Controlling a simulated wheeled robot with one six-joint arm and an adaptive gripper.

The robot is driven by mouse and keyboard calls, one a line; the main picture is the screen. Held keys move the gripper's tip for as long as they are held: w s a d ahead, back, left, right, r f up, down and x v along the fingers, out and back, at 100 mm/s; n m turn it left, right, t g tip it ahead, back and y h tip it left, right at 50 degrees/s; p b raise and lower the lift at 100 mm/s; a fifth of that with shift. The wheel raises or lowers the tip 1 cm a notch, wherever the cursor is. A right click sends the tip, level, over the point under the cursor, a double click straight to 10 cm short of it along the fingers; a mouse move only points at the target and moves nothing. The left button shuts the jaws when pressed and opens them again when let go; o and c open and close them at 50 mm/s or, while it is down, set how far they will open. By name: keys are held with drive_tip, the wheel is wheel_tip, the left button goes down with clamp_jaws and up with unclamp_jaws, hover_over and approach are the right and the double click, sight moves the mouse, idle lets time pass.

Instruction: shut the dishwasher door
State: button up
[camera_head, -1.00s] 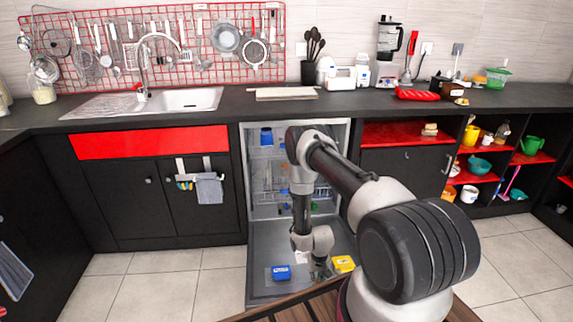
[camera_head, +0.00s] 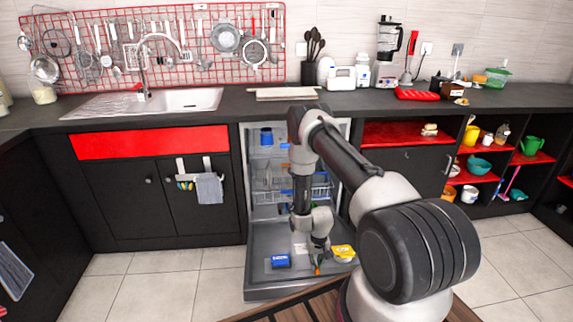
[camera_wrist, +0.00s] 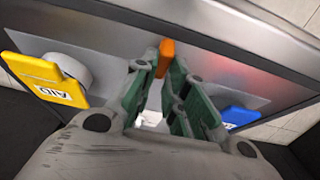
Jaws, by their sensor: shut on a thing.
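The dishwasher door (camera_head: 262,285) is open and lowered, tilted a little up from flat at its near edge; its inner face fills much of the wrist view (camera_wrist: 105,40). My gripper (camera_head: 318,262) reaches down to the near edge of the door, just right of its middle. In the wrist view the green-linked fingers (camera_wrist: 165,85) are closed together around a small orange piece (camera_wrist: 167,55) at the door. It seems to be part of the door, but its join is hidden. The dishwasher interior (camera_head: 262,165) stands open behind, partly hidden by my arm.
Inside is a blue-trimmed rack (camera_head: 322,188). Cabinets flank the opening. A wooden slatted surface (camera_head: 285,312) lies close in front of the door.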

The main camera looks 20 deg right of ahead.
drive_tip(key=w+d+r, duration=0.1)
drive_tip(key=w+r, duration=0.4)
drive_tip(key=r, duration=0.5)
drive_tip(key=shift+w+d, duration=0.3)
drive_tip(key=shift+r, duration=0.1)
drive_tip(key=shift+w, duration=0.1)
drive_tip(key=shift+w+d+r, duration=0.6)
drive_tip(key=shift+w+r, duration=1.5)
drive_tip(key=shift+r, duration=0.1)
drive_tip(key=shift+w+d+r, duration=0.65)
drive_tip(key=shift+w+r, duration=1.5)
drive_tip(key=shift+r, duration=0.1)
drive_tip(key=shift+w+d+r, duration=0.6)
drive_tip(key=shift+w+r, duration=1.5)
drive_tip(key=shift+r, duration=0.1)
clamp_jaws()
drive_tip(key=o, duration=0.9)
unclamp_jaws()
drive_tip(key=shift+c, duration=0.2)
